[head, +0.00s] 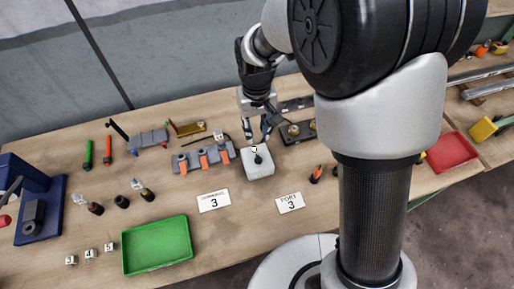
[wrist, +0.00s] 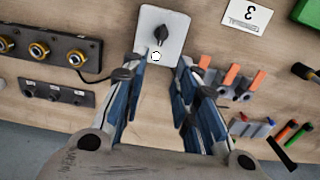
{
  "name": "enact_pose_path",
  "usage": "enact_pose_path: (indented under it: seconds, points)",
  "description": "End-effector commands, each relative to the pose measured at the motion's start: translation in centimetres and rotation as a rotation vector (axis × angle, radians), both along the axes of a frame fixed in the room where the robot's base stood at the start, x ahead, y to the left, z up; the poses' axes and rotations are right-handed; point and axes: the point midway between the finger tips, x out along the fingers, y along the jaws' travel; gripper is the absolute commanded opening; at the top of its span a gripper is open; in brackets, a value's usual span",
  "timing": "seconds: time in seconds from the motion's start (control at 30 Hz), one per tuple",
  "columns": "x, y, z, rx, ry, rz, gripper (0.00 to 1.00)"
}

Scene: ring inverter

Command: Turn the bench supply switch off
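The bench supply switch is a pale grey box (head: 258,168) on the bench with a black knob (head: 258,159) on top. A small white round spot with a dark rim sits on the box beside the knob, on the side near my gripper. In the wrist view the box (wrist: 176,25) is at the top centre, with the black knob (wrist: 160,34) tilted or pointing toward the lower left. My gripper (head: 257,139) is just behind and above the box. In the wrist view its fingers (wrist: 162,62) are apart with nothing between them. Whether a fingertip touches the box is unclear.
An orange-clipped terminal block (head: 203,158) stands left of the box, and a brass-socket panel (head: 297,132) right behind it. Cards marked 3 (head: 213,201) lie in front. A green tray (head: 157,245) is front left, a red tray (head: 452,151) far right.

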Motion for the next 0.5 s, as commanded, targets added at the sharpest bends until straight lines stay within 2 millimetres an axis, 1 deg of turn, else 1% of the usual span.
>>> enact_pose_path:
  seconds: [0.03, 0.2, 0.4, 0.5]
  points:
    - [-0.1, 0.0, -1.5, -0.001, 0.005, 0.000, 0.28]
    - [-0.1, 0.0, -5.2, -0.001, 0.004, 0.000, 0.28]
    - [-0.1, -0.1, -8.9, -0.001, 0.004, 0.000, 0.28]
    - [-0.1, 0.0, -10.1, -0.001, 0.002, 0.000, 0.28]
